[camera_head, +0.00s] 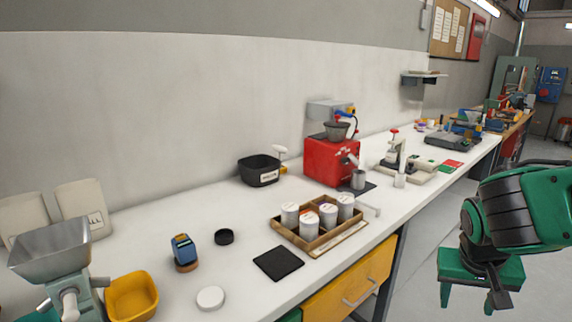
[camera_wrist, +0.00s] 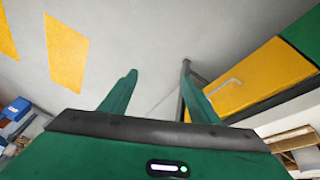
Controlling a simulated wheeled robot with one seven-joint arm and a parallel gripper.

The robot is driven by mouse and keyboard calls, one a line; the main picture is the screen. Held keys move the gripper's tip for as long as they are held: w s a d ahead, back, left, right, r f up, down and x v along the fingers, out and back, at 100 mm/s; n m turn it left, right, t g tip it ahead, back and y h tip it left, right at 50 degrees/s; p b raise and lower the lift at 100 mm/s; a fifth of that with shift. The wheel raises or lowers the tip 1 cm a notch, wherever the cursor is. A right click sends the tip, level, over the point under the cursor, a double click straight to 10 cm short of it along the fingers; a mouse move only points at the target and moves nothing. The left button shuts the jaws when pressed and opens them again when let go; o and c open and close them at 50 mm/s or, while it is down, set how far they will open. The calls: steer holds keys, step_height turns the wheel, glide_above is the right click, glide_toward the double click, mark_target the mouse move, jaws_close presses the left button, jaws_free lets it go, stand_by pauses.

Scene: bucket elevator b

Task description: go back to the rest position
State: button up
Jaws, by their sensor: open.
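My gripper (camera_head: 468,297) hangs at the right in the head view, to the right of the bench and over the floor. Its green fingers point down and stand apart, with nothing between them. In the wrist view my gripper (camera_wrist: 157,82) is also open and empty, with the floor (camera_wrist: 150,40) beyond the fingertips. It touches nothing that I can see.
The white bench (camera_head: 190,250) runs along the wall. A wooden tray (camera_head: 325,241) of white canisters, a red machine (camera_head: 325,162), a yellow bin (camera_head: 131,296) and a black pad (camera_head: 278,263) stand on it. A yellow drawer (camera_head: 350,285) is under it. Floor around my gripper is clear.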

steer(key=s+d+r+m+g+y, duration=0.1)
steer(key=s+d+r+g+y, duration=0.1)
steer(key=s, duration=1.2)
steer(key=shift+d+r+m+g+y, duration=0.2)
steer(key=shift+d+m+g+y, duration=0.1)
steer(key=shift+d+y, duration=0.55)
steer(key=shift+s+d, duration=0.1)
steer(key=shift+d, duration=0.05)
steer(key=shift+w+f+h, duration=0.25)
steer(key=shift+w, duration=0.35)
